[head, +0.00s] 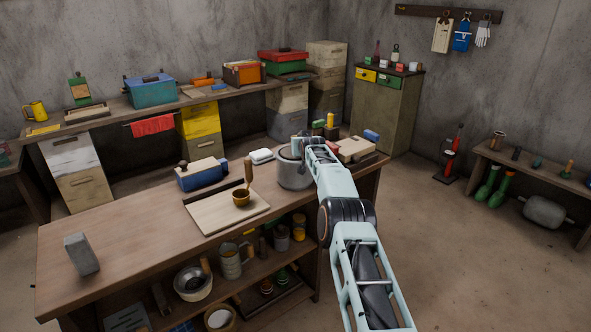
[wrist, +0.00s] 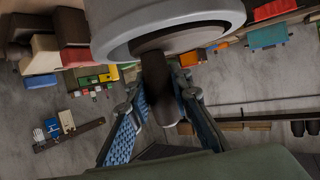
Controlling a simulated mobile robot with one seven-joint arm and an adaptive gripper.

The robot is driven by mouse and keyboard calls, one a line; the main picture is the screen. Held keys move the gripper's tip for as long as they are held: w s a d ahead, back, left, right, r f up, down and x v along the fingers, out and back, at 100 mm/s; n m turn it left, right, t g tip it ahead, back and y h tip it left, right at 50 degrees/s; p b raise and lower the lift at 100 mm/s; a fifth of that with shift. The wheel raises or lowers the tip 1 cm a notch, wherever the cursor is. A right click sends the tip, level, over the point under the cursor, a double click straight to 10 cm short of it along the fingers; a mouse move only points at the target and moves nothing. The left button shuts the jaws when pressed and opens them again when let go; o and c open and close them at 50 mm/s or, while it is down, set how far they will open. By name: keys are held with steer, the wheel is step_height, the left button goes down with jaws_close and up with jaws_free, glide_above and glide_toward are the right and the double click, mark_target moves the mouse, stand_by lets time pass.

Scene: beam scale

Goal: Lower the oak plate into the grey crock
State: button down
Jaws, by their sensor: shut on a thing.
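The grey crock (head: 293,180) stands at the far right part of the workbench. My gripper (head: 308,146) is at the crock's top, partly hidden by my own arm. In the wrist view the crock (wrist: 165,14) fills the top, with its pale round rim towards me. My fingers (wrist: 166,108) are shut on a dark brown round handle (wrist: 158,72). The handle runs between the blue pads to the crock's mouth. The oak plate's disc is not clearly seen, so I cannot tell how deep it sits or whether it touches the crock.
Several small things stand close behind the crock. The bench's front left is mostly clear.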

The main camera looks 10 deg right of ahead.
steer(key=shift+f, duration=0.1)
stand_by(0.7)
steer(key=c, duration=1.7)
jaws_free()
steer(key=shift+o, duration=0.2)
steer(key=shift+s, duration=0.1)
